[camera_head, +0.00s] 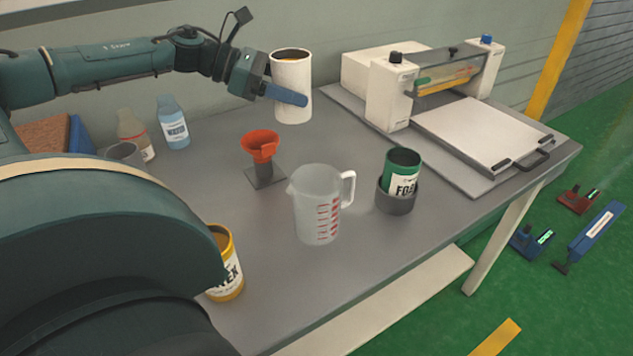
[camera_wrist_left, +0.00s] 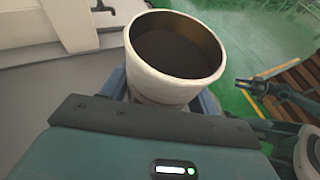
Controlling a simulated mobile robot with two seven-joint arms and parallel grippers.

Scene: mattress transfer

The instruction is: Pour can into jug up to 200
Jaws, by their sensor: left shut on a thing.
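A white can (camera_head: 291,92) with a dark, open top is held upright above the back of the table by my left gripper (camera_head: 285,96). The gripper is shut on the can's side. In the left wrist view the can (camera_wrist_left: 170,88) shows dark brown contents inside its rim, and the blue fingers lie around its lower part. A clear jug (camera_head: 317,205) with red markings stands on the table, nearer than the can and a little to its right, apart from it. The jug looks empty.
A red funnel (camera_head: 261,146) on a stand is left of the jug. A green can (camera_head: 402,170) sits in a grey holder to its right. A yellow can (camera_head: 226,262) is partly hidden by my arm. A white machine (camera_head: 428,85) and bottles (camera_head: 173,122) stand behind.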

